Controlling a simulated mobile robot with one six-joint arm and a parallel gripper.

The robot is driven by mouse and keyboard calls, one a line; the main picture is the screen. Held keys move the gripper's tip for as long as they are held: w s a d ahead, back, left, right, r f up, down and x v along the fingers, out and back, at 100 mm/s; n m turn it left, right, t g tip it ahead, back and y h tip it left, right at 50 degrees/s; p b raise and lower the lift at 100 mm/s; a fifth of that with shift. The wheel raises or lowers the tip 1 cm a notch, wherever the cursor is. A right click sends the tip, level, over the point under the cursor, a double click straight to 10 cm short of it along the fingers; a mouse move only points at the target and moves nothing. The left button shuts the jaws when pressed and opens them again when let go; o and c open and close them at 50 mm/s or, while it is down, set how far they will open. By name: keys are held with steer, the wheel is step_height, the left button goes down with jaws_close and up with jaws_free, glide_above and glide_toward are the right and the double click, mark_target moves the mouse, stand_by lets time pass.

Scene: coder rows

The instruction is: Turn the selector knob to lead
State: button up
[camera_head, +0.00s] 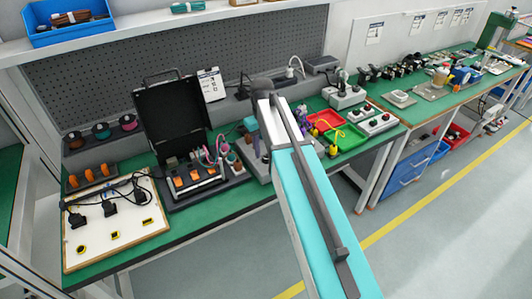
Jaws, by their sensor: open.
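I cannot make out a selector knob or any "lead" marking at this size. A grey box (255,167) stands on the green bench, partly hidden behind my arm, with small teal and purple parts near it. A light control box with red buttons (370,121) stands to the right of my arm. A black open case (172,118) with orange switches and looped cables at its base stands left of my arm. My arm reaches up from the bottom over the bench front. My gripper does not show.
A white board (112,238) with black plugs lies on the bench at the left. A red tray (324,122) and a green tray (346,139) sit right of my arm. A second bench (440,110) with many items runs to the right. The floor in front is clear.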

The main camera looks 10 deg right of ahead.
mark_target(265, 157)
step_height(265, 157, up, 11)
steer(key=b, duration=0.1)
steer(key=shift+a+f+b, duration=0.2)
steer(key=shift+a+b, duration=0.05)
steer(key=shift+b, duration=0.15)
steer(key=shift+s, duration=0.1)
stand_by(0.5)
